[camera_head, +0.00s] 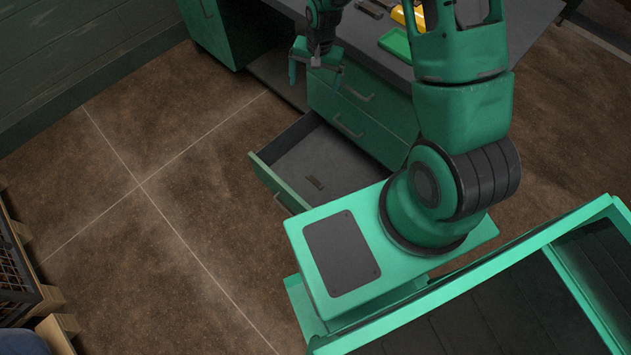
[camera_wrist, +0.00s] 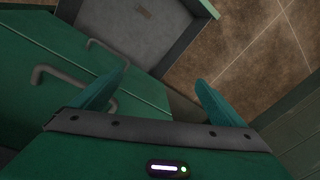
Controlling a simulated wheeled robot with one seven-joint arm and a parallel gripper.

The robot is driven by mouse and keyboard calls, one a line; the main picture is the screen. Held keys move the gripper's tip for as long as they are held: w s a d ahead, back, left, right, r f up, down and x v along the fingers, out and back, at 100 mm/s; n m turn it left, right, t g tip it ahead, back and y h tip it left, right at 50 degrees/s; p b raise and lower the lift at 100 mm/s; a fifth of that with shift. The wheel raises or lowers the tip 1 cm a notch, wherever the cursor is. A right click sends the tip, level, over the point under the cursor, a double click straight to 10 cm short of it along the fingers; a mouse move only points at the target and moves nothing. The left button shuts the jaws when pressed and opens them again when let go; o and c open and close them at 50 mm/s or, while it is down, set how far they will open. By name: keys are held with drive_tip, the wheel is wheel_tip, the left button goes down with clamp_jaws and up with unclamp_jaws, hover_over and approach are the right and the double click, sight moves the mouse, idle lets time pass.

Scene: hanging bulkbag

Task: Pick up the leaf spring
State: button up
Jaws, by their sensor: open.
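My gripper (camera_head: 315,76) hangs above and behind the drawer, in front of the desk's cabinet fronts. Its two teal fingers are spread apart with nothing between them, as the wrist view (camera_wrist: 160,82) also shows.
The grey desk (camera_head: 385,57) has closed green drawers with dark handles (camera_head: 348,124) close to my gripper. A green tray (camera_head: 396,44), a yellow item (camera_head: 398,14) and small dark pieces (camera_head: 370,9) are on its top. Brown floor (camera_head: 160,240) to the left is clear.

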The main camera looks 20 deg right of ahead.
wheel_tip(320, 180, down, 17)
drive_tip(key=s+a+m+g, duration=0.1)
drive_tip(key=s+m, duration=0.1)
drive_tip(key=m, duration=0.1)
drive_tip(key=m+g, duration=0.1)
drive_tip(key=m, duration=0.2)
approach(314, 180)
drive_tip(key=shift+s+d+f+y, duration=0.1)
drive_tip(key=shift+d+f+y, duration=0.05)
drive_tip(key=shift+f, duration=0.3)
drive_tip(key=shift+s+d+f+y, duration=0.1)
drive_tip(key=shift+d+f+y, duration=0.05)
drive_tip(key=shift+f, duration=0.3)
drive_tip(key=shift+s+a+f, duration=0.1)
drive_tip(key=shift+a+f, duration=0.1)
drive_tip(key=shift+f, duration=1.35)
drive_tip(key=shift+a+f, duration=0.15)
drive_tip(key=shift+f, duration=1.45)
drive_tip(key=c, duration=1.2)
